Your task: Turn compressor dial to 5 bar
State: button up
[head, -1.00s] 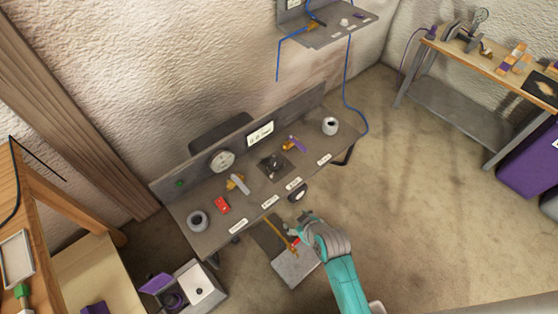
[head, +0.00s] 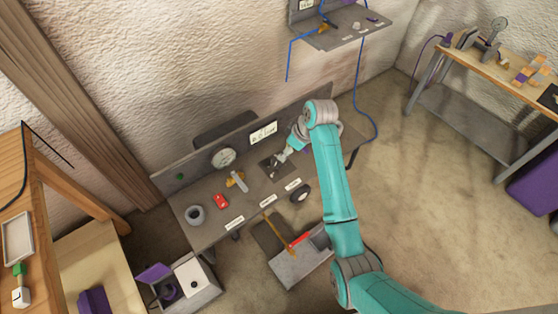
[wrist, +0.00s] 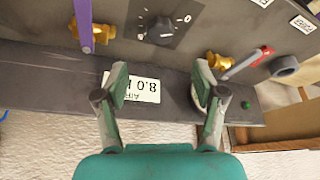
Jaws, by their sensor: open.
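The black dial knob (wrist: 162,28) sits on a dark square plate with a printed scale around it, at the top of the wrist view. In the head view the plate (head: 268,170) is on the bench top, partly behind my gripper (head: 279,160). My gripper (wrist: 161,84) is open and empty. Its fingers are spread, with the knob beyond them and apart from them. A white display (wrist: 143,88), upside down in the wrist view, reads AIR and 8.0. The round gauge (head: 223,158) on the back panel is mostly hidden by a finger in the wrist view.
A brass valve with a purple lever (wrist: 84,24) is left of the dial in the wrist view; another brass valve (wrist: 216,61) is at right.

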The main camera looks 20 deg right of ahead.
aim_at(277, 162)
jog(key=x, duration=1)
jog(key=shift+w+f, duration=0.15)
jog(key=shift+f, duration=0.2)
jog(key=shift+c, duration=0.3)
jog(key=c, duration=1.1)
